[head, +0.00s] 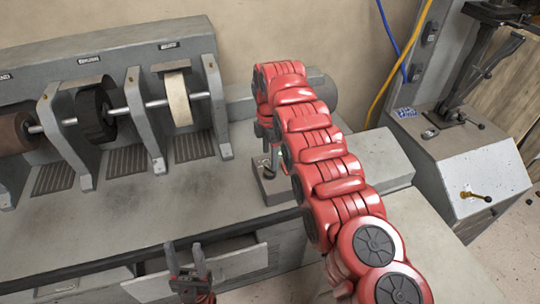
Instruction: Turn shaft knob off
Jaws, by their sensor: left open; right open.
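The shaft knob appears to be the small dark part (268,175) on top of a low grey control box (270,193), right of the grinding wheels. It is small and partly hidden, so I cannot tell its setting. My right gripper (272,158) points down just above this box at the end of the red arm. It is open, its fingers close to the knob; I cannot tell whether they touch it. My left gripper (185,250) is open and empty at the bottom, in front of the bench's front edge, pointing up in the picture.
A grey machine with brown, black (95,113) and cream (178,98) wheels on a shaft fills the left. An open drawer (235,262) sits below the bench top (190,200). Another grey machine (470,170) with a lever stands at right.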

